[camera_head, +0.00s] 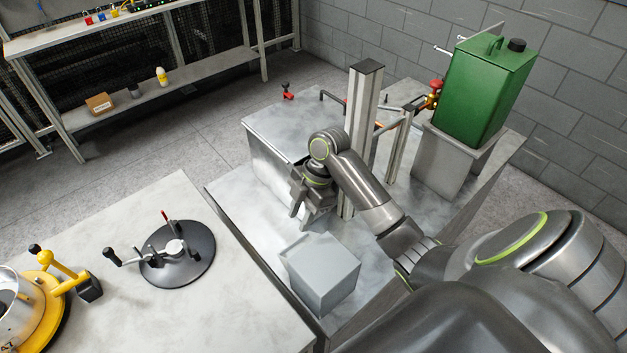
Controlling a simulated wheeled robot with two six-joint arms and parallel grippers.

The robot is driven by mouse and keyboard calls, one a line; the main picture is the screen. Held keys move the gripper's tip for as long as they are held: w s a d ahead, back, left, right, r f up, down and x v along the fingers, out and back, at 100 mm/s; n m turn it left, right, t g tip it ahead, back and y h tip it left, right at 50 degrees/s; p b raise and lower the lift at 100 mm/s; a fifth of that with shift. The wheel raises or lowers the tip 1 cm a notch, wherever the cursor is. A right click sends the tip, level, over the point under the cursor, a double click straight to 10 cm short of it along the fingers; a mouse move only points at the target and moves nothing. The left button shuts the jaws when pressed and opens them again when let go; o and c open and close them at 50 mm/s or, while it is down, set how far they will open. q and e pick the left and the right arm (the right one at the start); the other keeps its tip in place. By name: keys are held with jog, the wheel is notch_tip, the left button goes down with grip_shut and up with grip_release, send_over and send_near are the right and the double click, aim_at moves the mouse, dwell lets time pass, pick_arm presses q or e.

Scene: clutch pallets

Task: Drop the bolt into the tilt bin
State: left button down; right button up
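My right gripper (304,208) points down over the metal bench, just behind a plain grey box (321,272). Its fingers are small and dark in this view, and I cannot tell whether they are apart or hold something. I cannot make out a bolt anywhere. Nothing in view is clearly a tilt bin; the grey box shows a closed-looking flat top. My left gripper is not in view.
An upright metal post (362,110) stands right behind my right wrist. A green canister (484,88) sits on a stand at the back right. A pale table (180,203) at left carries a round black fixture (178,262) and a yellow-handled device (42,290).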

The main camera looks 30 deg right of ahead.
jog(key=p+v, duration=0.4)
jog(key=v, duration=1)
jog(key=shift+d, duration=0.2)
